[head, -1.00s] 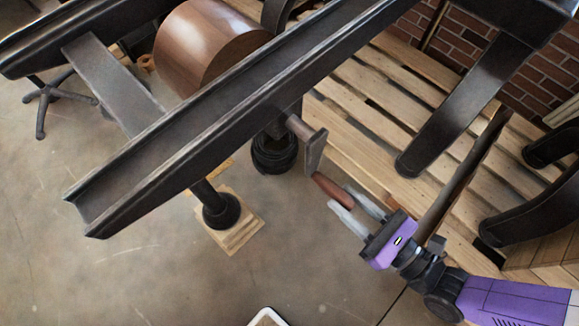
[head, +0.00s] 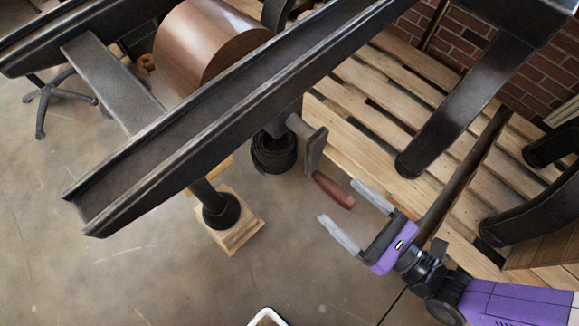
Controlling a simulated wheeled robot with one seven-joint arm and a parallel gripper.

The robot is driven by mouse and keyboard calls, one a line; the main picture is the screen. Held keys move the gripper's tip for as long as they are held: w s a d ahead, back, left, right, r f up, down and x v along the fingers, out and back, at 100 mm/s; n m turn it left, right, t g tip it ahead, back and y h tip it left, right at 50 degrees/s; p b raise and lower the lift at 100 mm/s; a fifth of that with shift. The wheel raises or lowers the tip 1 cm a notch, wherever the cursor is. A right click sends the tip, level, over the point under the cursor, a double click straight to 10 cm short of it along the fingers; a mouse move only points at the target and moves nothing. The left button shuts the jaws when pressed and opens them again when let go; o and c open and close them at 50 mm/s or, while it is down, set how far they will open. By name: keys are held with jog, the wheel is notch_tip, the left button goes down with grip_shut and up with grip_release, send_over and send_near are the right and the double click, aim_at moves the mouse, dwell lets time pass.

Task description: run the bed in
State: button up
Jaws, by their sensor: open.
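The press has long dark metal rails (head: 215,115) running diagonally across the view, with a brown drum (head: 205,48) beneath them. No flat bed plate can be made out on the rails. A crank (head: 316,150) sticks out below the near rail, with a reddish-brown wooden handle (head: 334,190) at its end. My gripper (head: 346,212) is open and empty. Its two pale fingers point up and left, just below and right of the handle. The upper finger is near the handle's lower end; I cannot tell whether they touch.
A wooden slatted pallet (head: 375,95) lies behind and right of the rails, with dark curved press legs (head: 455,115) on it. A dark foot stands on a wooden block (head: 235,225). A brick wall (head: 465,40) is at the back.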

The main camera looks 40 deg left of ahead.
jog(key=d+p, duration=0.2)
jog(key=d, duration=0.6)
jog(key=shift+d, duration=0.25)
jog(key=shift+s, duration=0.1)
dwell(0.4)
